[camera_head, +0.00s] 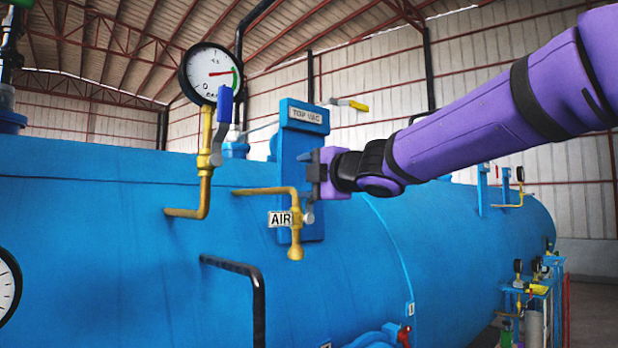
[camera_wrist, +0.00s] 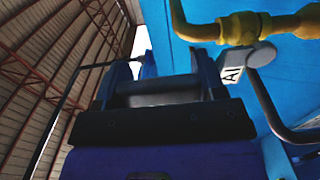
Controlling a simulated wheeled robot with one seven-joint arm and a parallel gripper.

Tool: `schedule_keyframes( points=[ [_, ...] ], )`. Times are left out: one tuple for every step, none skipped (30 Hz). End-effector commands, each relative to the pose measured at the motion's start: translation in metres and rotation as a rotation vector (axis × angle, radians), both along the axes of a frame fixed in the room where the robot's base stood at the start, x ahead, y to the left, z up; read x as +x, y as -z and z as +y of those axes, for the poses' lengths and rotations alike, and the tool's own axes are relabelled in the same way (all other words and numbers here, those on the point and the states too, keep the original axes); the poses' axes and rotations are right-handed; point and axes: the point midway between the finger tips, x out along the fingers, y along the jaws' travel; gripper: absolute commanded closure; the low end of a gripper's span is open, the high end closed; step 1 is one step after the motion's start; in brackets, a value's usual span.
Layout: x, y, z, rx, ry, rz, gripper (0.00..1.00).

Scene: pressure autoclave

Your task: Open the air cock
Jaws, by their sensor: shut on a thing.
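The air cock (camera_head: 295,212) is a brass valve on a bent brass pipe, with a white AIR tag (camera_head: 280,219), on the side of the blue vessel. Its brass body also shows at the upper right of the wrist view (camera_wrist: 243,28), with a grey handle hub (camera_wrist: 261,55) and the tag beside it. My gripper (camera_head: 308,172) is at the cock, just above the tag, in front of the blue TOP VAC post. It is shut on the cock's handle. The gripped part is mostly hidden by the fingers, which show in the wrist view (camera_wrist: 160,85).
The blue TOP VAC post (camera_head: 303,135) stands close behind my gripper. A pressure gauge (camera_head: 211,73) with a blue-handled valve (camera_head: 224,106) is to the left. A black handrail (camera_head: 245,270) is below, and a yellow-handled lever (camera_head: 350,104) is above.

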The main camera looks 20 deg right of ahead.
Motion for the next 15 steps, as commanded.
schedule_keyframes(
  points=[
    [-0.0002,0.0014,0.0012,-0.007,-0.002,0.001,0.79],
    [-0.0002,0.0015,0.0012,-0.007,-0.002,0.001,0.79],
    [-0.0002,0.0015,0.0012,-0.007,-0.002,0.001,0.29],
    [-0.0002,0.0014,0.0012,-0.007,-0.002,0.001,0.26],
    [-0.0002,0.0014,0.0011,-0.006,-0.002,0.001,0.26],
    [-0.0001,0.0012,0.0010,-0.006,-0.002,0.001,0.26],
    [-0.0001,0.0011,0.0010,-0.004,-0.002,0.001,0.26],
    [-0.0001,0.0011,0.0009,-0.004,-0.002,0.001,0.26],
    [-0.0001,0.0010,0.0008,-0.004,-0.002,0.001,0.26],
    [-0.0001,0.0009,0.0007,-0.004,-0.002,0.001,0.26],
    [-0.0001,0.0009,0.0007,-0.004,-0.002,0.001,0.26],
    [-0.0006,0.0007,0.0005,-0.004,-0.001,0.001,0.26],
    [-0.0014,0.0006,0.0002,-0.003,-0.001,0.000,0.26],
    [-0.0024,0.0005,0.0000,-0.003,-0.001,0.000,0.26],
    [-0.0048,0.0002,-0.0009,-0.003,-0.001,0.000,0.26]
  ],
)
